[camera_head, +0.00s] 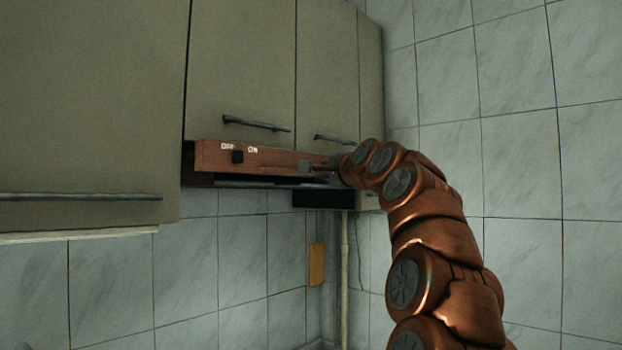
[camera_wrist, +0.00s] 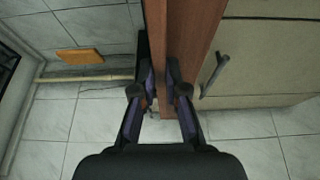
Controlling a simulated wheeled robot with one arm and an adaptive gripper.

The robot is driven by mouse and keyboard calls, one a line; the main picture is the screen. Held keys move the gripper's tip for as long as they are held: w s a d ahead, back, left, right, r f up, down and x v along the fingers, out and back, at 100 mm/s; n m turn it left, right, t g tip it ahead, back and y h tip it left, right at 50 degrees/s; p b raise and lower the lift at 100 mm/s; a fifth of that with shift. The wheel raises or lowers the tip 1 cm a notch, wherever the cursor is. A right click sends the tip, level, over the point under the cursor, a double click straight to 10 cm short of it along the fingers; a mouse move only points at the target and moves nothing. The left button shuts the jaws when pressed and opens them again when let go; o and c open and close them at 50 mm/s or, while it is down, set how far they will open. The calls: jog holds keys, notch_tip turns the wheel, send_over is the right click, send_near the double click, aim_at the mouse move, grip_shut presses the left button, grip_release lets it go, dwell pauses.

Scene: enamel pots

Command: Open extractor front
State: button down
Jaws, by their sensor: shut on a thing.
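The extractor front (camera_head: 275,159) is a reddish-brown wooden strip below the cabinet doors. It carries a dark switch (camera_head: 237,157) and OFF and ON labels. My gripper (camera_head: 318,166) is at its right end. In the wrist view the extractor front (camera_wrist: 188,35) runs between my two fingers, one on each side, and my gripper (camera_wrist: 160,82) is shut on it. A dark part of the hood shows under the front in the head view. I cannot tell how far the front stands out from the cabinet.
Cabinet doors with dark bar handles (camera_head: 256,124) hang just above the front. A nearer, lower cabinet (camera_head: 80,120) stands at left. A pipe (camera_head: 344,255) and an orange plate (camera_head: 316,264) are on the tiled wall below. The space below the hood looks clear.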

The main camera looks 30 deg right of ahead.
jog(key=s+d, duration=0.1)
jog(key=s, duration=0.5)
jog(key=shift+d, duration=0.25)
jog(key=c, duration=1.2)
grip_release()
jog(key=s+a, duration=0.2)
jog(key=s, duration=1)
jog(key=shift+w, duration=0.1)
